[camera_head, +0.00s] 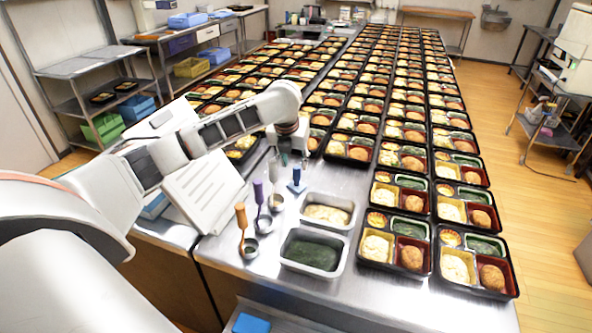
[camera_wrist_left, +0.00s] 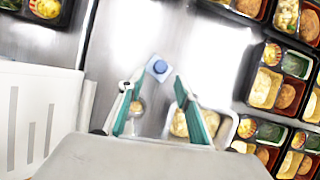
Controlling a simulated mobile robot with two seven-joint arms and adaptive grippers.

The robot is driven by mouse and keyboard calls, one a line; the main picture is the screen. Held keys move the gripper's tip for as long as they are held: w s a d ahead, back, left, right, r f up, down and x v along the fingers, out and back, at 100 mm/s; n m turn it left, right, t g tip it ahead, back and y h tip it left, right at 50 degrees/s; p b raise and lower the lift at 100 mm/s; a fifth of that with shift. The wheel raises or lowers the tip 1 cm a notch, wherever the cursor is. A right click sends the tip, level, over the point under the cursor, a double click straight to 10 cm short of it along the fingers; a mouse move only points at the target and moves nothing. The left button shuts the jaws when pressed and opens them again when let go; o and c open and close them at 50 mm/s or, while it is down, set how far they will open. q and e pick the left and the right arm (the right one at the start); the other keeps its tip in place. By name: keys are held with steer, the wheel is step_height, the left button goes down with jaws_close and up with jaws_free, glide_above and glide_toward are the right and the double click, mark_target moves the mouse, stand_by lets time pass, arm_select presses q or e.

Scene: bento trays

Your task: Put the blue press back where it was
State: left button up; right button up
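The blue press (camera_head: 296,186) stands upright on the steel table, with a blue base and a narrow stem. My left gripper (camera_head: 294,161) points down just above it, its teal fingers spread. In the left wrist view the press (camera_wrist_left: 158,67) shows from above, near the fingertips and between their lines. The gripper (camera_wrist_left: 162,80) is open and looks empty; whether a finger touches the press I cannot tell. My right gripper is in neither view.
Left of the press are ladles with purple (camera_head: 258,192) and orange (camera_head: 240,216) handles. In front are a pan of pale food (camera_head: 350,226) and a pan of dark green food (camera_head: 286,258). Rows of filled bento trays (camera_head: 428,272) cover the right. A white slotted holder (camera_head: 205,190) stands left.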

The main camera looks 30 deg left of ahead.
arm_select(q)
steer(key=shift+v, duration=1.7)
steer(key=shift+d+f, duration=0.1)
